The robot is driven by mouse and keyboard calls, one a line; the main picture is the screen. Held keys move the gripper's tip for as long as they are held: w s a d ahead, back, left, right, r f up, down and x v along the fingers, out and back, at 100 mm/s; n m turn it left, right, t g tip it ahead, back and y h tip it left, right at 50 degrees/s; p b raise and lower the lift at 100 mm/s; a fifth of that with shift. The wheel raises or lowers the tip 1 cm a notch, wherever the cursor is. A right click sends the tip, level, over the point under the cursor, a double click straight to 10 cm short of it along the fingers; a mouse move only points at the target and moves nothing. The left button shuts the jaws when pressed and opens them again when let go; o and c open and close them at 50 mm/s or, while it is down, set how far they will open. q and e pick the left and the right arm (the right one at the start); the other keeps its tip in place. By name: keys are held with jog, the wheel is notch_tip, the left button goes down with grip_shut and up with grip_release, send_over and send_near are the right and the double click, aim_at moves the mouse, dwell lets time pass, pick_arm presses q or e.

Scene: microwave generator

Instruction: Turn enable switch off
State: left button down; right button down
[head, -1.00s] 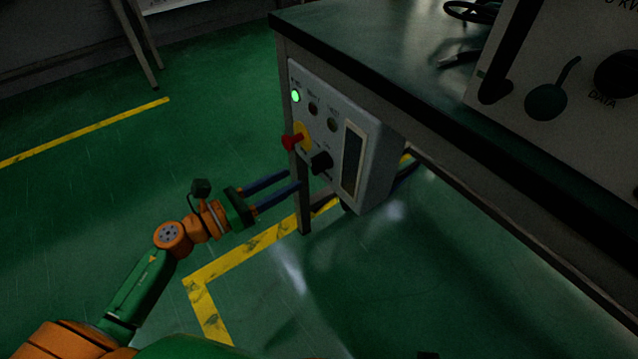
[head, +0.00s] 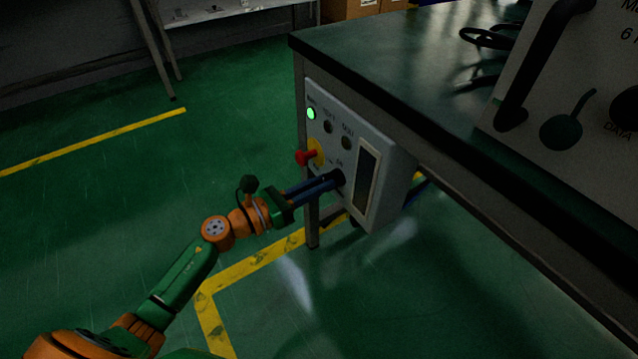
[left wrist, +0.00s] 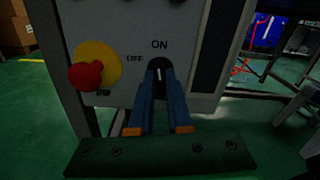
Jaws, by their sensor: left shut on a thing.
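The enable switch is a black rotary knob (left wrist: 159,64) on a grey control box (head: 377,205) under the table edge. In the left wrist view its white mark points up, near the ON label; OFF is printed to its left. My left gripper (head: 334,179) has its blue fingers closed around the knob, and they also show in the left wrist view (left wrist: 160,78). The fingers hide the knob's lower part. My right gripper is not in view.
A red knob on a yellow plate (left wrist: 88,75) sits just left of the switch. A green lamp (head: 311,114) glows above. The dark worktable (head: 400,55) overhangs the box. Green floor (head: 90,210) at left is clear.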

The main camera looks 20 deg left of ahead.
pick_arm(q)
jog(key=shift+w+a+f+n+p, duration=0.1)
jog(key=shift+n+p, duration=1.3)
jog(key=shift+n, duration=2.55)
jog(key=shift+a+f+n+p, duration=0.1)
jog(key=shift+n+p, duration=1.25)
jog(key=shift+n, duration=2.6)
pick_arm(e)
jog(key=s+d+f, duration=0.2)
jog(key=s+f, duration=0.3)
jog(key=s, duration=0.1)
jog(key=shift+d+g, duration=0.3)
pick_arm(q)
jog(key=c, duration=0.9)
grip_release()
jog(key=shift+o, duration=0.2)
